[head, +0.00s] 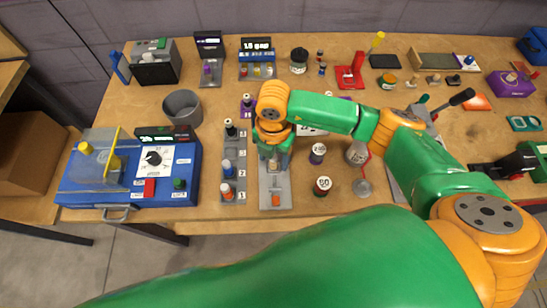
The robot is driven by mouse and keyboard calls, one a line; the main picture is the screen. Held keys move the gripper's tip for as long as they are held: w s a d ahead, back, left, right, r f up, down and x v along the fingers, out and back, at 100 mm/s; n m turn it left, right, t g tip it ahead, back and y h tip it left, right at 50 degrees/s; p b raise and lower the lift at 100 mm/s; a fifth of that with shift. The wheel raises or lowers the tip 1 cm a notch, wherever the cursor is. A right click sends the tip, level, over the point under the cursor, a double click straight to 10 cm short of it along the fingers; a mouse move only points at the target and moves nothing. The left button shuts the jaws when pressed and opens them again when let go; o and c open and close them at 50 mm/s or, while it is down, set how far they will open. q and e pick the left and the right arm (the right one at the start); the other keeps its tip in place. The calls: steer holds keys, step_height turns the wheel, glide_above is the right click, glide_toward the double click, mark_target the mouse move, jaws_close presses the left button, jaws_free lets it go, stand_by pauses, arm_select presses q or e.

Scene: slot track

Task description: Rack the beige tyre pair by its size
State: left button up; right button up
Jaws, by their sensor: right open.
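My right gripper (275,153) points down over a grey plate (275,203) at the middle front of the table. It is open; its wrist and fingers hide much of what stands beneath. A small pale item (274,165) shows between or just below the fingers; I cannot tell whether it is the beige tyre pair. Left of it, a grey rack strip (228,182) has steps with number labels and several small dark-topped and coloured pieces. I cannot make out a beige tyre pair for certain. My left gripper is not in view.
A blue machine (95,190) with a dial stands at left, a grey cup (183,107) behind it. Round labelled jars (318,152) and (322,186) stand close right of the gripper. My right arm covers the right front. Small tools line the back.

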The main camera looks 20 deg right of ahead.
steer(key=shift+s+r, duration=0.1)
steer(key=shift+s, duration=0.05)
jaws_close()
